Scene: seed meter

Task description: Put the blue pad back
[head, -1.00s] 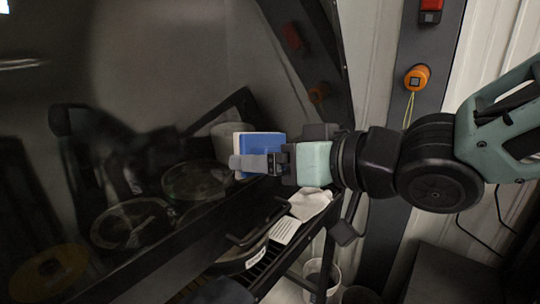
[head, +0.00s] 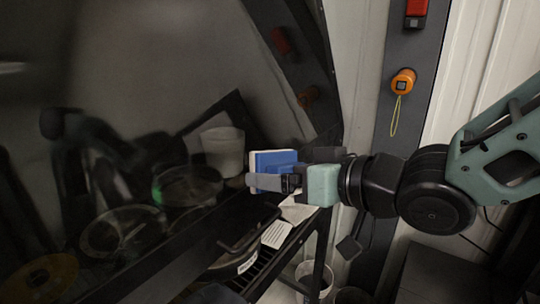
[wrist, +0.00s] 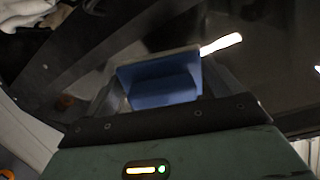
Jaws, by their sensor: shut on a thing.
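The blue pad (head: 272,160) has a blue body with a pale layer on its far side. My gripper (head: 274,180) is shut on it, holding it in the air in front of a dark glossy panel (head: 150,70). In the wrist view the pad (wrist: 160,85) sits between the two fingers of my gripper (wrist: 163,90), its pale edge uppermost. The panel fills much of the background there. I cannot tell whether the pad touches the panel.
A dark shelf below holds a lidded pan (head: 236,258), a label card (head: 277,235) and white cloth. A white bucket (head: 309,277) stands beneath. An orange device (head: 403,82) and a red one (head: 416,14) are on the dark post (head: 390,130). Dishes show dimly in the panel.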

